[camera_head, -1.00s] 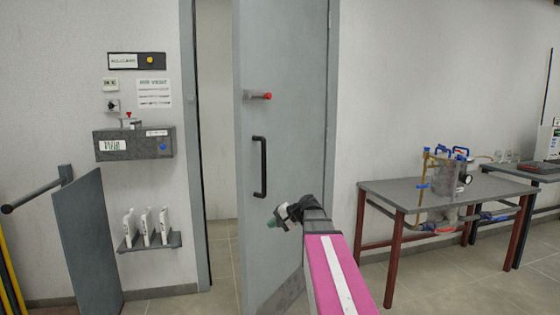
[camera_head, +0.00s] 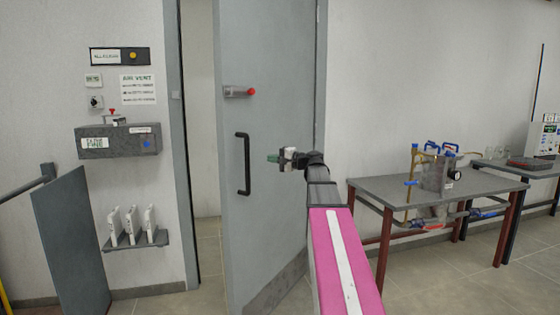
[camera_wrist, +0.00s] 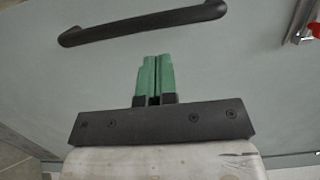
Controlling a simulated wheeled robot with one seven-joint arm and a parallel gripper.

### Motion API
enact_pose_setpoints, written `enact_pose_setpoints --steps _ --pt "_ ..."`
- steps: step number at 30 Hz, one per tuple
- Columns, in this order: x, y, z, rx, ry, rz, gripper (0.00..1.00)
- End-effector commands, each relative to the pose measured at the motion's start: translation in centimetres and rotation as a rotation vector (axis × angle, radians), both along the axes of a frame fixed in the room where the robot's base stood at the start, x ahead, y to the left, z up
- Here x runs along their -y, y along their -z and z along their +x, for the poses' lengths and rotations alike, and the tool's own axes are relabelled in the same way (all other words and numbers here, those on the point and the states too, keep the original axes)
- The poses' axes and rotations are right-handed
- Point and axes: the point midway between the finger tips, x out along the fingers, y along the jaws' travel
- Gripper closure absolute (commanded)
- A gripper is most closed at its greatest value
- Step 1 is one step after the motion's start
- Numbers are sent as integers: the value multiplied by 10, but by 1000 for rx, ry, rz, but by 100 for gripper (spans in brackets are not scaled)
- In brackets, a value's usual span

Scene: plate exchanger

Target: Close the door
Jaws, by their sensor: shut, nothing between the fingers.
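The grey door (camera_head: 275,110) stands ajar in the head view, with a gap between its left edge and the left frame post. A black bar handle (camera_head: 244,165) is fixed upright on it, and a grey latch piece with a red knob (camera_head: 240,91) sits above. My gripper (camera_head: 272,158) is just right of the handle, in front of the door face. In the wrist view, my gripper's green fingers (camera_wrist: 155,76) are together and empty. The handle (camera_wrist: 145,23) lies beyond the fingertips there, apart from them in the picture. I cannot tell whether the fingers touch the door (camera_wrist: 245,70).
A table (camera_head: 400,187) with a pump-like apparatus (camera_head: 432,175) stands to the right. On the left are a wall box (camera_head: 118,142), a small shelf with white pieces (camera_head: 135,241) and a leaning grey panel (camera_head: 72,240). Tiled floor (camera_head: 430,270) is free at the front right.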

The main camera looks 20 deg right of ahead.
Motion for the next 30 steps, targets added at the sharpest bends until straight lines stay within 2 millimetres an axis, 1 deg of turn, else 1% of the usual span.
enact_pose_setpoints --steps 1,6,13,18,30 --pt "-8 0 8 0 -2 0 100" --pt "-33 0 26 0 -1 0 100" --pt "-57 0 44 0 0 -1 100" --pt "-64 0 49 0 0 -2 100" --pt "-66 0 49 0 2 -1 100"
